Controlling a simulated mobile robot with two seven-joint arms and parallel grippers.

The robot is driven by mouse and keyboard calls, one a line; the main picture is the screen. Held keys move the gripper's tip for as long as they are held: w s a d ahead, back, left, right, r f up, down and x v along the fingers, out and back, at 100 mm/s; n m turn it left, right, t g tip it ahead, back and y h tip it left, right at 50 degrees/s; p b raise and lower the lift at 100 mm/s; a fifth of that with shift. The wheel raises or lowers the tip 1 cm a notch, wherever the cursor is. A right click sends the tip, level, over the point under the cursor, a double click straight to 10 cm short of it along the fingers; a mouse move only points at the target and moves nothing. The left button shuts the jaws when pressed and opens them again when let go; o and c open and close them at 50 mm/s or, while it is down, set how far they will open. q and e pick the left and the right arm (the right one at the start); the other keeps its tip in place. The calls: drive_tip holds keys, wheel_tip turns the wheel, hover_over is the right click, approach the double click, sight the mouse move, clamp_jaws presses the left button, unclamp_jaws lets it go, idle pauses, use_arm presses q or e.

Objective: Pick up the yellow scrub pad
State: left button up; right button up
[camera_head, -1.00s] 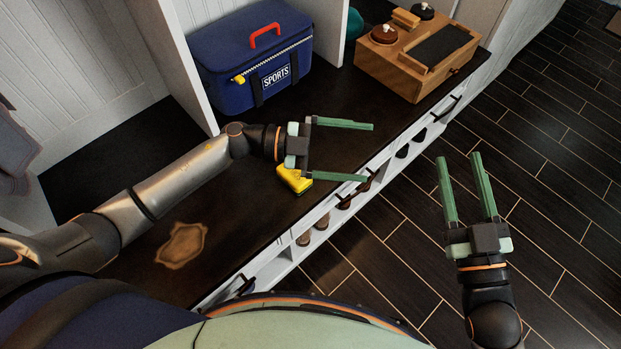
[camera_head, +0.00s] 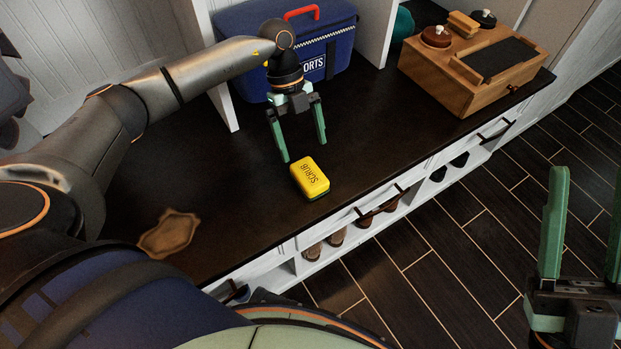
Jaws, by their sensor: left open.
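The yellow scrub pad (camera_head: 310,178) lies flat on the dark bench top (camera_head: 245,205), with "SCRUB" lettering on its upper face. My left gripper (camera_head: 304,151) is open and empty, pointing down just behind the pad. Its left fingertip is close to the pad's back edge in the picture; whether they touch I cannot tell. My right gripper (camera_head: 585,225) is open and empty over the floor at the right edge, partly cut off by the frame.
A blue sports bag (camera_head: 345,45) stands behind the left gripper, beside a white divider (camera_head: 376,30). A wooden box (camera_head: 450,85) with knobs and a dark pad stands at the back right. Shoes sit in cubbies below.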

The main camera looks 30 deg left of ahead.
sight(308, 173)
use_arm(q)
drive_tip(key=b+x, duration=0.1)
drive_tip(key=x, duration=0.3)
drive_tip(key=b+x, duration=0.2)
drive_tip(key=x, duration=0.2)
drive_tip(key=shift+s+a+f, duration=0.15)
drive_tip(key=shift+f, duration=0.3)
drive_tip(key=shift+s, duration=0.1)
use_arm(e)
wheel_tip(308, 173, down, 4)
drive_tip(key=shift+w+a+r+m, duration=0.1)
drive_tip(key=shift+a+r+m, duration=0.05)
drive_tip(key=shift+m, duration=0.25)
use_arm(q)
drive_tip(key=shift+f, duration=0.2)
use_arm(e)
drive_tip(key=shift+r, duration=0.2)
use_arm(q)
drive_tip(key=c, duration=1.3)
